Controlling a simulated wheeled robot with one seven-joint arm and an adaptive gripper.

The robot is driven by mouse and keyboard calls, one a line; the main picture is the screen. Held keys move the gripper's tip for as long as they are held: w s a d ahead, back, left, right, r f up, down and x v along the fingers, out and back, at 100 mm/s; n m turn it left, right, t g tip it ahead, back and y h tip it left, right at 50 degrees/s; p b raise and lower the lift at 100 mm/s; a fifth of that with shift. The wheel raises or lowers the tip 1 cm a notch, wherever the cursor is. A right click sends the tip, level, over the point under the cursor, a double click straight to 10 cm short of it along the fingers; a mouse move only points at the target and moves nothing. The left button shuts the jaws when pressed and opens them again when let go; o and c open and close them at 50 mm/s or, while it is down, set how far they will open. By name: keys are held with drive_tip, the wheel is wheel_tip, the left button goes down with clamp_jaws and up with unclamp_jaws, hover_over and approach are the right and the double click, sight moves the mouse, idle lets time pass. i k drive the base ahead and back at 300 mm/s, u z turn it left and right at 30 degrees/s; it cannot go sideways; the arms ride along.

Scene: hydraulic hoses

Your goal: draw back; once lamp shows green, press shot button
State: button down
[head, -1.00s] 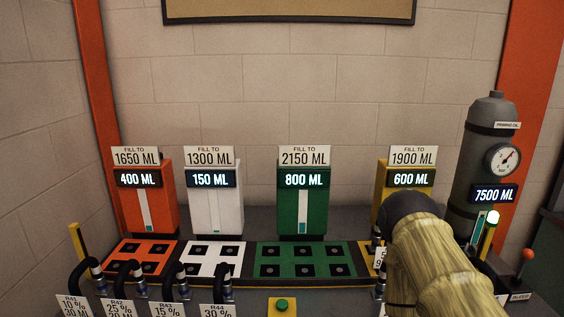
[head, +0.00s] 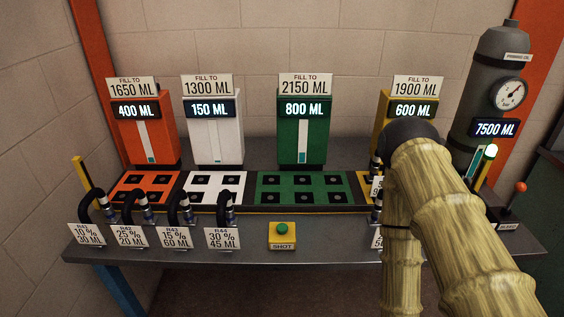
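The shot button (head: 282,228) is a green knob on a yellow box with a SHOT label, at the bench's front edge. My arm (head: 440,190), with yellow-brown ribbed covers, reaches in from the lower right. It hides part of the yellow tank and its port plate. My gripper does not show; it is out of sight behind my arm or outside the view.
Orange (head: 147,128), white (head: 213,128), green (head: 303,129) and yellow (head: 383,110) tanks read 400, 150, 800 and 600 ML. Tagged black hoses (head: 132,205) stand along the front left. The grey cylinder (head: 492,75) reads 7500 ML. A red-knobbed lever (head: 520,187) stands at right. The bench around the button is clear.

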sight(282, 228)
drive_tip(key=u, duration=0.55)
drive_tip(key=k, duration=1.3)
drive_tip(key=u, duration=0.25)
drive_tip(key=i, duration=0.9)
drive_tip(key=z, duration=0.25)
